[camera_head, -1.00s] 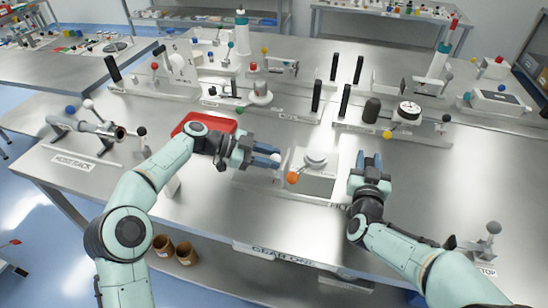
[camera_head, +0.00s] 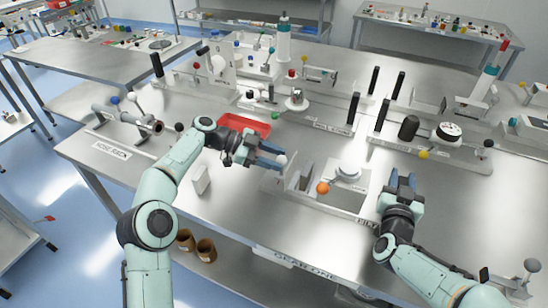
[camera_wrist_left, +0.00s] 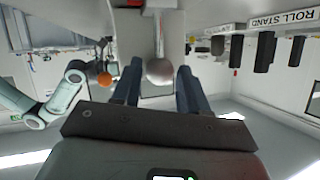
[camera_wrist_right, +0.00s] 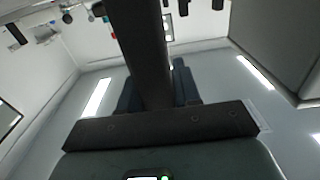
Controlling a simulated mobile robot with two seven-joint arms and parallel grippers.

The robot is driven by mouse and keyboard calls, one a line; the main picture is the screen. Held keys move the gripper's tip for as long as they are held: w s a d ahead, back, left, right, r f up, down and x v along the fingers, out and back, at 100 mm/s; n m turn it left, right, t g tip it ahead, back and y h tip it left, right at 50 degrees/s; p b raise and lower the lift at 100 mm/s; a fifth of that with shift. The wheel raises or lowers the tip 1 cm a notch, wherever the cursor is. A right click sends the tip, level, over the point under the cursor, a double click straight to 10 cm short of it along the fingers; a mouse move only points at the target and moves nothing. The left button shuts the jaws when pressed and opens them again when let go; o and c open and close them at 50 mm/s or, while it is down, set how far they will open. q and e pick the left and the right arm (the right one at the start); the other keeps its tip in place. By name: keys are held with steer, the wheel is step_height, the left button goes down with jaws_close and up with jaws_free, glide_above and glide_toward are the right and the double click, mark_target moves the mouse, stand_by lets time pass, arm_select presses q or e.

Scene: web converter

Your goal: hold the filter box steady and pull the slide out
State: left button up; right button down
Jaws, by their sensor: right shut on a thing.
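The filter box (camera_head: 350,198) is a pale box with a round lid and an orange ball knob (camera_head: 322,188), on the bench in the head view. A white ball knob (camera_wrist_left: 160,71) lies between the finger ends of my left gripper (camera_wrist_left: 160,88). These fingers are apart, with a narrow space on each side of the knob. My right gripper (camera_head: 402,182) is right of the box, shut on a dark bar (camera_wrist_right: 140,50). The bar's far end is unclear in the right wrist view.
A red tray (camera_head: 245,124) lies behind my left wrist. A small white block (camera_head: 201,180) stands on the bench left of the box. Fixtures with black handles, among them a dial stand (camera_head: 449,131), fill the bench behind. The bench's front edge runs close before the box.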

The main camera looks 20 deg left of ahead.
arm_select(q)
steer(key=v, duration=0.7)
steer(key=shift+s+a, duration=0.2)
steer(key=shift+a, duration=0.1)
arm_select(e)
steer(key=shift+d+f, duration=0.15)
steer(key=shift+f, duration=0.55)
arm_select(q)
steer(key=shift+w+r, duration=0.1)
arm_select(e)
steer(key=shift+r, duration=0.35)
steer(key=c, duration=0.9)
jaws_free()
steer(key=shift+o, duration=0.9)
steer(key=shift+r, duration=0.1)
arm_select(q)
steer(key=shift+d, duration=0.1)
arm_select(e)
steer(key=shift+r, duration=0.15)
steer(key=s, duration=1.2)
